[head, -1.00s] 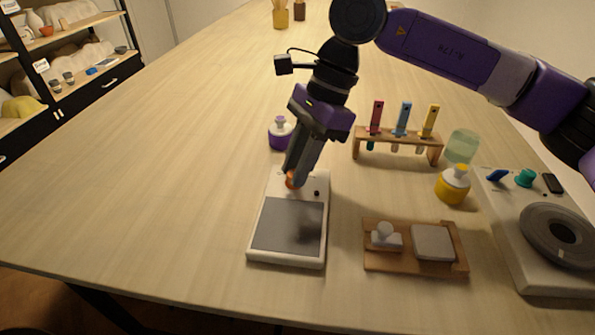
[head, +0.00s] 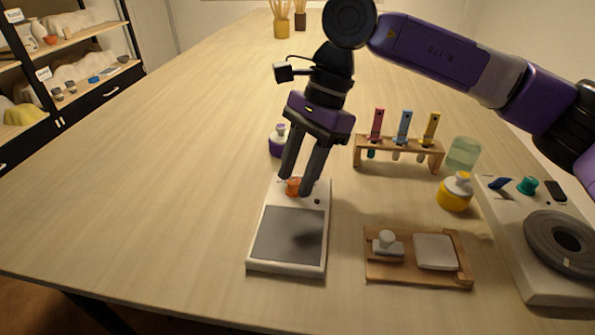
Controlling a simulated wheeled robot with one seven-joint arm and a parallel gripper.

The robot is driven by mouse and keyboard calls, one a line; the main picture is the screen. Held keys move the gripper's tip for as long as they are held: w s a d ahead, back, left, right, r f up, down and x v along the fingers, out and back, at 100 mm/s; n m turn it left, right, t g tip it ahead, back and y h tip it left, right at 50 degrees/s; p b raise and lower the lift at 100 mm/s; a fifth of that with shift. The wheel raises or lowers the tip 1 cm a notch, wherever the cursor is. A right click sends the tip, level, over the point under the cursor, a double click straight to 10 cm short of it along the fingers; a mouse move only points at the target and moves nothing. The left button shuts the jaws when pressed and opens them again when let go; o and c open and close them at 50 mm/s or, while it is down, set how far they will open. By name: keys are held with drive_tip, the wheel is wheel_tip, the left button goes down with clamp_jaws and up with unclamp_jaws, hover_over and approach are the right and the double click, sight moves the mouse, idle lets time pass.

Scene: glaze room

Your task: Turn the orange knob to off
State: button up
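The orange knob (head: 293,187) sits on the back strip of a white device (head: 259,222) with a dark grey plate on its top. A small black button lies to the right of the knob. My gripper (head: 297,184) points down over the back of the device, with its two dark fingers spread apart and a gap between them. The fingertips are at about the knob's height in the picture, one on each side of it. I cannot tell if either finger touches the knob. The knob's pointer mark is too small to read.
A purple-capped bottle (head: 278,142) stands just behind the device. To the right are a rack (head: 398,152) with coloured tools, a yellow bottle (head: 455,193), a green glass (head: 463,153), a wooden tray (head: 378,270) and a wheel machine (head: 515,262). The table's left side is clear.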

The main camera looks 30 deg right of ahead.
idle(0.3)
drive_tip(key=v, duration=0.7)
drive_tip(key=shift+d+r, duration=0.2)
drive_tip(key=shift+r, duration=0.15)
drive_tip(key=shift+p, duration=0.3)
